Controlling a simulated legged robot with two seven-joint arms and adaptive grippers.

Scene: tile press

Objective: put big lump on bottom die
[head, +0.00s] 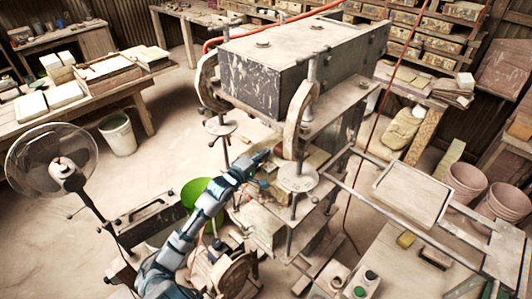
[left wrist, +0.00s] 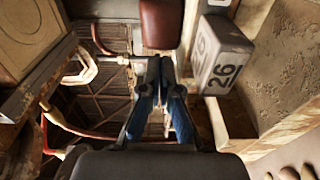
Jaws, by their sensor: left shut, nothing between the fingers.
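My left gripper (head: 265,155) reaches from the lower left into the opening of the press. In the left wrist view its blue fingers (left wrist: 164,88) are shut together with nothing between them. A smooth reddish-brown block (left wrist: 162,24) lies just beyond the fingertips, apart from them; I cannot tell whether it is the big lump. A tan square plate with a round outline (left wrist: 35,35) is at the upper left of that view and may be a die. In the head view the arm and press frame hide much of the die area. My right gripper is not in view.
The grey press head (head: 300,70) hangs above the opening, with a round pad (head: 297,178) close to my gripper's right. A grey block marked 26 (left wrist: 222,60) stands right of my fingers beside a rough tan slab (left wrist: 285,70). A fan (head: 62,165) stands left.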

